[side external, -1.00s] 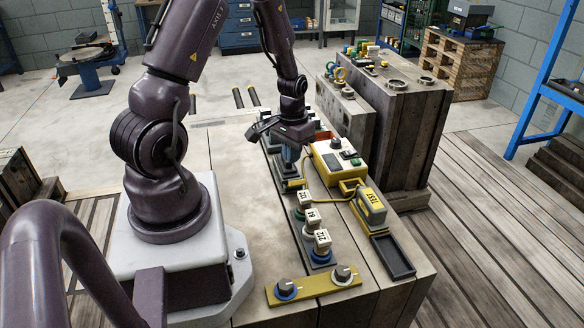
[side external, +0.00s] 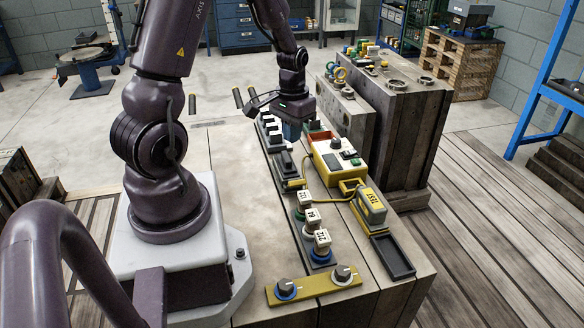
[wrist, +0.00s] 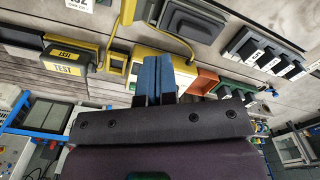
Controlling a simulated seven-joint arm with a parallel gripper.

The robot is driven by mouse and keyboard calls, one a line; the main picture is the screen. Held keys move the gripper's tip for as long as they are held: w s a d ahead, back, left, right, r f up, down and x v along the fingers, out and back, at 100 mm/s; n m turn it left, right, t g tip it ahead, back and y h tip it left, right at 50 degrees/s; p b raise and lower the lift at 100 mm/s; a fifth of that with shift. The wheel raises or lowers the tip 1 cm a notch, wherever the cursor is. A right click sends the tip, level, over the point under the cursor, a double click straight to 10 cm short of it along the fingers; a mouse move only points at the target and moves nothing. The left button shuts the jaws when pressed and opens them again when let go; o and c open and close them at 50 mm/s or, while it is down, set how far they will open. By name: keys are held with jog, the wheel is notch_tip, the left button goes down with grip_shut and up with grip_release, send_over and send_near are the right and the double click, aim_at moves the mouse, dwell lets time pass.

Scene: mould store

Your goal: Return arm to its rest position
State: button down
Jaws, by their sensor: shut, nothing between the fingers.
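My gripper (side external: 291,131) is above the work table (side external: 236,170), over the far part of the row of devices. Its blue fingers (wrist: 153,78) are together and hold nothing in the wrist view. The arm is bent forward over the table, and the gripper points down. The fingertips are partly hidden behind devices in the side view, and I cannot tell their exact height above the table.
A yellow-edged control box (side external: 325,165) and a yellow TEST unit (side external: 370,206) stand right of the gripper. Labelled knobs (side external: 313,217) run toward a yellow bar with two dials (side external: 314,286). A tall block (side external: 402,125) stands behind.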

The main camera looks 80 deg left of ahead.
jog(key=s+d+r+m+t, duration=0.2)
jog(key=s+d+r+m, duration=0.1)
jog(key=d+r, duration=0.7)
jog(key=s+d+r+m+t, duration=0.3)
jog(key=d+r, duration=0.7)
jog(key=r, duration=0.1)
jog(key=shift+d+t, duration=0.3)
jog(key=shift+d, duration=0.1)
